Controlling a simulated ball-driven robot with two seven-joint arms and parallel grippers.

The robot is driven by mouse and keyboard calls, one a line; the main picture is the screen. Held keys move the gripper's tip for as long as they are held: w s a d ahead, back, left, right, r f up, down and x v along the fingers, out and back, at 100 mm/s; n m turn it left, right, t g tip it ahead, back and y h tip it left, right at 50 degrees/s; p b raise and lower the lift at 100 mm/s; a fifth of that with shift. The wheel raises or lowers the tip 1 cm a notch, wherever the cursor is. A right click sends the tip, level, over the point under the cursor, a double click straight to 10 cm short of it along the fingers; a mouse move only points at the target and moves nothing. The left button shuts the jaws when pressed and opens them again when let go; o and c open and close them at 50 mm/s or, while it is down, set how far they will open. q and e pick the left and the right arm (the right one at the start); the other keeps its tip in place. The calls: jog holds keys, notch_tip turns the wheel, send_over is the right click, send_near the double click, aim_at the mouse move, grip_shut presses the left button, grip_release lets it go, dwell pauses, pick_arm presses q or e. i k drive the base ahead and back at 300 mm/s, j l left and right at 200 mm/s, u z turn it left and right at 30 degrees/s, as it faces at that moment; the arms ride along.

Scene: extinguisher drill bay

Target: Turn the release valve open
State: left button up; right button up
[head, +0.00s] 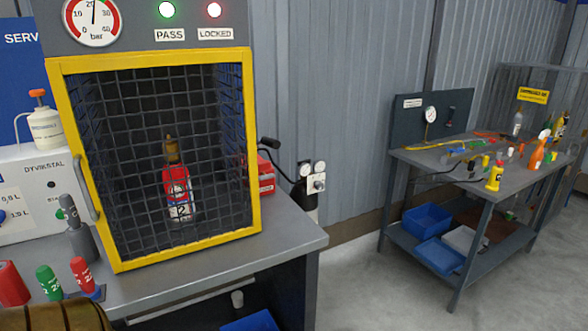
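A yellow-framed mesh cage (154,258) stands on the grey bench at the left, its door shut. Inside is a red and white extinguisher cylinder (178,190) with a brass top (172,150), upright behind the mesh. A black lever-like part (268,143) sticks out past the cage's right side, joined to a dark hose. Neither of my grippers shows in the head view.
Above the cage are a pressure gauge (92,16), a green PASS lamp (166,10) and a red LOCKED lamp (213,9). Red and green small bottles (49,281) stand at the bench's front left. A cluttered workbench (440,160) is at the right, with open floor before it.

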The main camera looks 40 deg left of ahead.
aim_at(263, 176)
jog(key=i+l+u, duration=0.1)
jog(key=i+u, duration=0.25)
jog(key=i+l+u, duration=0.2)
jog(key=i+u, duration=0.2)
jog(key=i+l+u, duration=0.35)
jog(key=i, duration=0.15)
